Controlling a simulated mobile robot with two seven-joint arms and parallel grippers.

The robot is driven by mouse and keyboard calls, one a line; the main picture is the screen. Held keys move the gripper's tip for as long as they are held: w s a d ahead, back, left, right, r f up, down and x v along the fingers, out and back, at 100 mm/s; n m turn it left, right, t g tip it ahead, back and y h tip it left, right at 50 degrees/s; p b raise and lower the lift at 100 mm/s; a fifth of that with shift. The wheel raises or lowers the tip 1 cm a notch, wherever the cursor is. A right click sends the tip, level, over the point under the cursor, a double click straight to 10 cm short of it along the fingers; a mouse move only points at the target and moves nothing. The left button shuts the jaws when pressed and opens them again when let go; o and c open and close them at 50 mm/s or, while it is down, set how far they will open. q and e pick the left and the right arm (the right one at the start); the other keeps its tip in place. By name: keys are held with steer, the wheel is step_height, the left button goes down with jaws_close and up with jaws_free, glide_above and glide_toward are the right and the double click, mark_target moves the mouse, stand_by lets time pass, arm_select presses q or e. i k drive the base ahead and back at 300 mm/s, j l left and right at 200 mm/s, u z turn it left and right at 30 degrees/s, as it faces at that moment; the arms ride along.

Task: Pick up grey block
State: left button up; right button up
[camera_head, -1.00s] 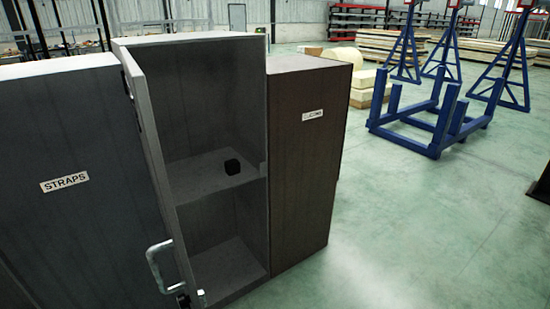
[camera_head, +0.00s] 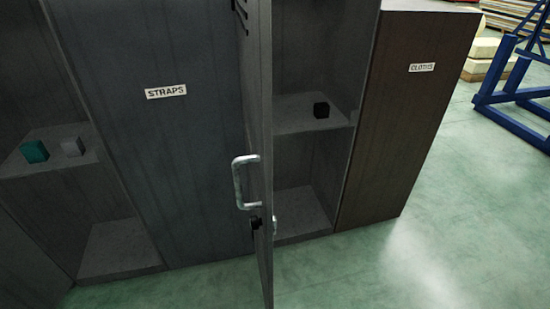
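A small grey block (camera_head: 72,146) sits on the middle shelf of the open cabinet at the left of the head view. A teal block (camera_head: 34,151) stands just left of it on the same shelf, with a small gap between them. Neither of my grippers shows in the head view.
An open cabinet door with a metal handle (camera_head: 241,181) juts toward me at the centre. Behind it, a black block (camera_head: 321,109) sits on another shelf (camera_head: 300,125). A closed front marked STRAPS (camera_head: 166,91) separates the two openings. Green floor (camera_head: 440,220) is clear at the right.

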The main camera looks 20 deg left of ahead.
mark_target(73, 147)
steer(key=j+u, duration=0.2)
steer(key=u, duration=0.2)
steer(key=i+j+u, duration=0.15)
steer(key=u, duration=1.6)
steer(key=i, duration=0.05)
